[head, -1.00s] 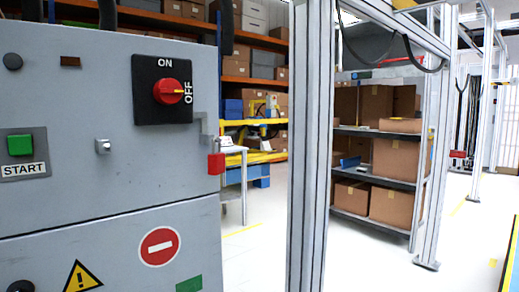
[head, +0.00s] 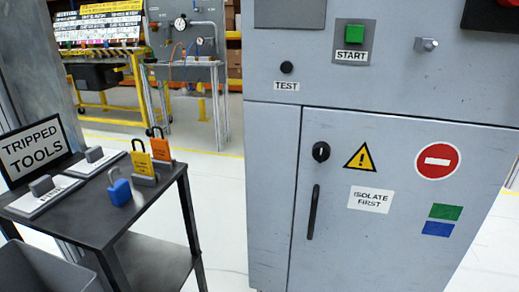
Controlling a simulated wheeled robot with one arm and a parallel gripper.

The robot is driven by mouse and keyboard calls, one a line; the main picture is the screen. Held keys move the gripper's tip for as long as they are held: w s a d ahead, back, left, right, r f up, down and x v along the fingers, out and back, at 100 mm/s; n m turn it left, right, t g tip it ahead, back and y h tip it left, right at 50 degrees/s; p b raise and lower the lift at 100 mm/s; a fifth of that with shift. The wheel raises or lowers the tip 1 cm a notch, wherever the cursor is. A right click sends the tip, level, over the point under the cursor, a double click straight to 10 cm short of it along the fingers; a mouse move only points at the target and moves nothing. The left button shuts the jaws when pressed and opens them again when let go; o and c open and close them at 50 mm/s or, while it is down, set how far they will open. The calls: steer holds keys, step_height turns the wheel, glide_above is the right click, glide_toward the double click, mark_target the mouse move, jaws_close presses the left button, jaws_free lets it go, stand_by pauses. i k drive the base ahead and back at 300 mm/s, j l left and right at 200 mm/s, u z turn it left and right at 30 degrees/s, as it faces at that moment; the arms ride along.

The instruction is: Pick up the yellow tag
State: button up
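A yellow tag (head: 142,163) with a black loop at its top stands upright near the right end of a small dark table (head: 90,224). A similar orange tag (head: 160,149) with a black loop stands just behind it to the right, and the yellow one partly overlaps it. Grey blocks show at their lower ends. A blue padlock (head: 119,191) is just left of and in front of the yellow tag. The small print on the yellow tag is too small to read. My gripper is not in view.
A "TRIPPED TOOLS" sign (head: 35,150) and white plates with grey blocks (head: 42,196) are on the table's left side. A grey bin (head: 45,268) is in front. A large grey cabinet (head: 268,190) stands to the right. Floor shows between table and cabinet.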

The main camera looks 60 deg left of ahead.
mark_target(142, 160)
steer(key=l+u, duration=0.15)
steer(key=u, duration=2.65)
steer(key=j, duration=0.1)
